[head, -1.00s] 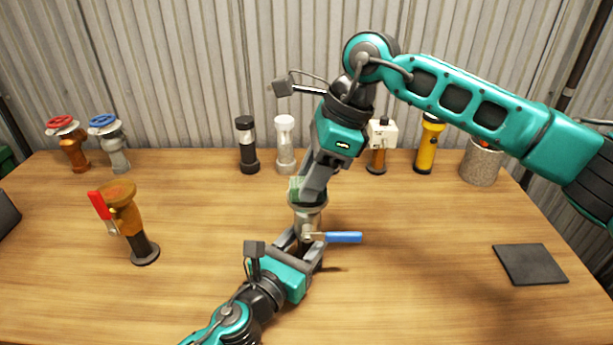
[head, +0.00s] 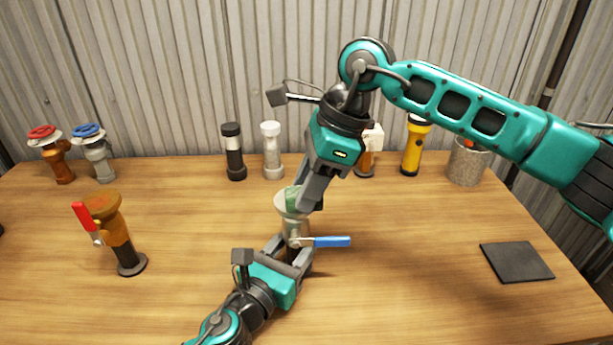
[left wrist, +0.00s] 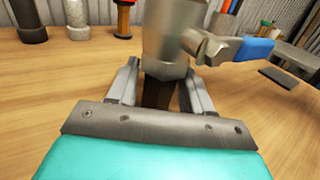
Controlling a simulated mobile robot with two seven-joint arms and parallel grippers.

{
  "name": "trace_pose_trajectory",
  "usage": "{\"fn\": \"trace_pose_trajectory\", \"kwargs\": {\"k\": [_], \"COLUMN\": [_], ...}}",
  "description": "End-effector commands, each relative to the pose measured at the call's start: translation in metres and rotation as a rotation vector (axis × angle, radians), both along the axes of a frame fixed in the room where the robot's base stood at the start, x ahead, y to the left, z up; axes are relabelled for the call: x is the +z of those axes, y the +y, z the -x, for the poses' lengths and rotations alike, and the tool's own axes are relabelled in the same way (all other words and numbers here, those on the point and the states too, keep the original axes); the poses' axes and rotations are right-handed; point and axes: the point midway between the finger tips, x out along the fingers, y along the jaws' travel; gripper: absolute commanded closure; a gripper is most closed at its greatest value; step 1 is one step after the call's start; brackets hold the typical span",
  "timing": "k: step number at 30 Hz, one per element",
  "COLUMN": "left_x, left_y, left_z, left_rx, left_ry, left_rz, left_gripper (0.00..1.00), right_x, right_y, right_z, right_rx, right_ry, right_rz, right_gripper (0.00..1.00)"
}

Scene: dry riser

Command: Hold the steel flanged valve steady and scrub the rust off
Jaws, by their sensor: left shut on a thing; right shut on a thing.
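The steel flanged valve (head: 294,230) stands upright near the middle of the table, with a blue lever (head: 330,242) pointing right. My left gripper (head: 293,255) is shut on the valve's lower part. The left wrist view shows the valve's grey body (left wrist: 170,45) rising between the fingers (left wrist: 157,88). My right gripper (head: 308,200) is shut on a green scrubbing pad (head: 293,199), held against the valve's top flange. The fingers hide part of the pad and flange, and I cannot see the rust there.
A rusty valve with a red lever (head: 110,235) stands at left. Red-wheel (head: 60,165) and blue-wheel (head: 98,160) valves, two capped cylinders (head: 233,155), a yellow flashlight (head: 413,150) and a speckled pot (head: 466,163) line the back. A dark mat (head: 516,262) lies at right.

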Motion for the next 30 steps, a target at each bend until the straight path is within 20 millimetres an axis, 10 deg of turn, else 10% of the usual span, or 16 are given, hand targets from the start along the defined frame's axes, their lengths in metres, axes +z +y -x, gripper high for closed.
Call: {"fn": "trace_pose_trajectory", "kwargs": {"k": [30], "left_x": [0.003], "left_y": [0.0], "left_z": [-0.001], "left_rx": [-0.001], "left_ry": [-0.004], "left_rz": [0.003], "left_gripper": [1.0], "right_x": [0.077], "right_y": [0.0], "right_z": [-0.001], "right_rx": [-0.001], "right_ry": [-0.002], "right_rz": [-0.001], "right_gripper": [0.87]}}
